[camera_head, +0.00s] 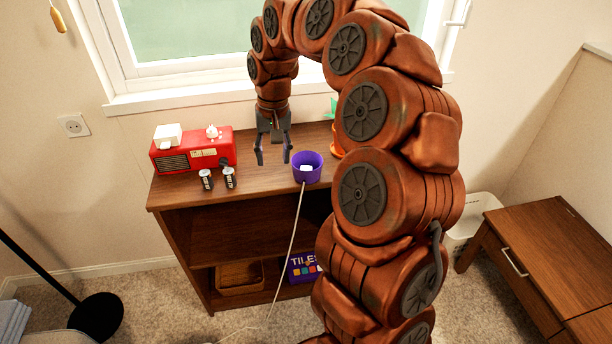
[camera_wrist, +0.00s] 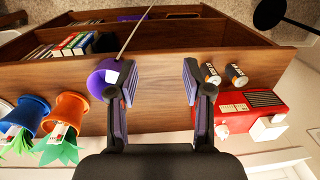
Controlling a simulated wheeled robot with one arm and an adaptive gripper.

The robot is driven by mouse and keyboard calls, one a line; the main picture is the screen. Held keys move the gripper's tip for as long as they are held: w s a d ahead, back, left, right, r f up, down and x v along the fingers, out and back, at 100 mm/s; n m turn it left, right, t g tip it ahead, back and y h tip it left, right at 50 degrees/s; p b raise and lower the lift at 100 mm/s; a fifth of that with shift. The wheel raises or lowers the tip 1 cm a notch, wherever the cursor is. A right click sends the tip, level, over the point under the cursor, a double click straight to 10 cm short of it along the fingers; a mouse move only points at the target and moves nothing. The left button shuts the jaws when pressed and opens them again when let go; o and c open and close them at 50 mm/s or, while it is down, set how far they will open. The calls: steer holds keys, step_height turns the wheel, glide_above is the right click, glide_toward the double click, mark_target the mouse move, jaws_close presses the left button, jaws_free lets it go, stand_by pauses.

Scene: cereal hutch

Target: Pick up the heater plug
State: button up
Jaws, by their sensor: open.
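A white plug-like piece (camera_head: 306,168) sits in a purple cup (camera_head: 307,176) on the hutch top, with a pale cord (camera_head: 297,225) running from it over the front edge to the floor. I take this piece for the heater plug. In the wrist view the cup (camera_wrist: 100,86) lies just left of my fingers, and a finger partly covers it; the white piece (camera_wrist: 112,76) shows at its mouth. My gripper (camera_head: 272,156) is open and empty, pointing down above the hutch top, left of the cup. In the wrist view my gripper (camera_wrist: 160,82) has bare wood between its fingers.
A red radio (camera_head: 192,153) with a white box (camera_head: 168,134) on top stands left on the hutch (camera_head: 265,185). Two batteries (camera_head: 206,179) stand before it. Potted plants (camera_wrist: 65,115) stand beyond the cup. The window is behind. Hutch top between radio and cup is free.

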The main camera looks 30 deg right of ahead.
mark_target(306, 168)
steer(key=w+d+f+m, duration=0.1)
steer(key=d+f, duration=0.1)
steer(key=d, duration=0.2)
steer(key=w+d+f+m, duration=0.1)
steer(key=w+d+f, duration=0.1)
steer(key=d, duration=0.2)
steer(key=w+d+f+m+b, duration=0.1)
steer(key=w+d+f+m, duration=0.1)
steer(key=d+f, duration=0.1)
steer(key=shift+w+d+h, duration=0.2)
steer(key=shift+d+h, duration=0.2)
steer(key=shift+d, duration=0.35)
steer(key=shift+d+f, duration=0.15)
steer(key=shift+s+f+p, duration=0.15)
steer(key=shift+f+p, duration=0.85)
steer(key=shift+f, duration=2.85)
steer(key=c, duration=0.8)
